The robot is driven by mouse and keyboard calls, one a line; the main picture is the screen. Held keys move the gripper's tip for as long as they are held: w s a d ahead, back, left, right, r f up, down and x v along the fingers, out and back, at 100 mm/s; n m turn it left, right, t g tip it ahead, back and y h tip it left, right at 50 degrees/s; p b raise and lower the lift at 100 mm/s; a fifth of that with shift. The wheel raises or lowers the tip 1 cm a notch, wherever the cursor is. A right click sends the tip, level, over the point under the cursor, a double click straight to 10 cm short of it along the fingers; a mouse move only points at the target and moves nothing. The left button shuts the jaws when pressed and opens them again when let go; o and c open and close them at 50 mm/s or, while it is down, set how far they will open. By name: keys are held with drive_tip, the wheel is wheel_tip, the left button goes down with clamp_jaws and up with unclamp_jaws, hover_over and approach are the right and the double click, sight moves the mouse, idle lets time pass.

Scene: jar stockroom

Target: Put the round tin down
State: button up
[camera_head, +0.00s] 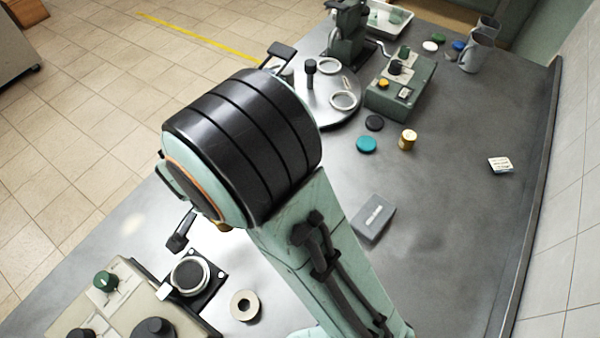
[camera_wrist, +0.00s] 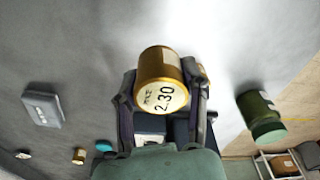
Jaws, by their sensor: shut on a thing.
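The round tin (camera_wrist: 162,82) is gold, with a pale end marked "2.30", and shows large in the wrist view. My gripper (camera_wrist: 163,98) is shut on it, with one dark finger on each side. I cannot tell from these views whether the tin touches the worktop. In the head view my arm's thick wrist hides most of the gripper and the tin; only a small gold patch (camera_head: 223,227) shows under the wrist.
A grey box (camera_head: 374,218), a small gold tin (camera_head: 407,140), a teal lid (camera_head: 366,144) and a black lid (camera_head: 374,122) stand right of my arm. A round turntable (camera_head: 325,108) is behind. A green jar (camera_wrist: 262,117) shows at right.

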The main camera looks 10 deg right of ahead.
drive_tip(key=shift+s+d+f, duration=0.1)
drive_tip(key=shift+s+d, duration=0.1)
drive_tip(key=shift+s, duration=0.1)
drive_tip(key=w+d+r+m, duration=0.2)
drive_tip(key=d+m, duration=0.2)
drive_tip(key=d, duration=0.9)
drive_tip(key=w+d+r+m, duration=0.1)
drive_tip(key=d+m, duration=0.3)
drive_tip(key=d, duration=0.9)
hover_over(342, 164)
drive_tip(key=shift+g+h, duration=0.3)
drive_tip(key=f, duration=0.5)
drive_tip(key=s+f, duration=0.1)
drive_tip(key=f, duration=0.2)
drive_tip(key=shift+a+f, duration=0.25)
drive_tip(key=shift+f, duration=0.05)
drive_tip(key=shift+w+f, duration=0.45)
drive_tip(key=shift+f, duration=1.55)
drive_tip(key=shift+f, duration=0.15)
